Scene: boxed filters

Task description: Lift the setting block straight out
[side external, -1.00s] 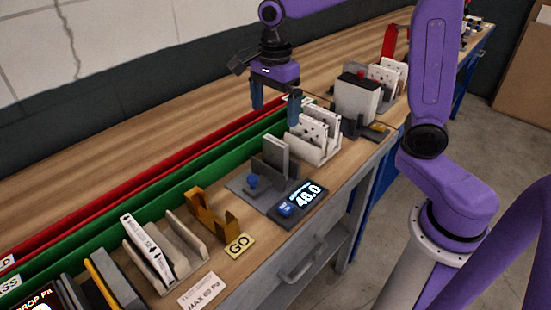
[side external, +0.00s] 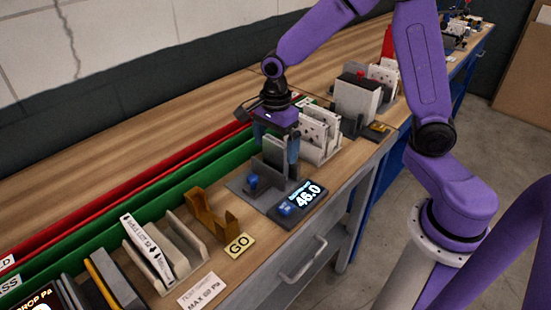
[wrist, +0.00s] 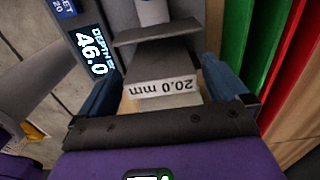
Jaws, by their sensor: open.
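The setting block is a grey block standing upright in the dark gauge fixture (side external: 240,184). In the side view its upper part shows as a grey slab (side external: 273,152) between my fingers. My gripper (side external: 276,158) is open, low over the fixture, with one blue finger on each side of the block. The wrist view also shows my gripper (wrist: 161,70) with gaps between fingers and block. The block's lower part is hidden.
White perforated filters (side external: 318,130) stand close behind. A green rail (side external: 170,185) and a red rail (side external: 150,172) run alongside. An ochre bracket (side external: 213,215) stands nearer the camera.

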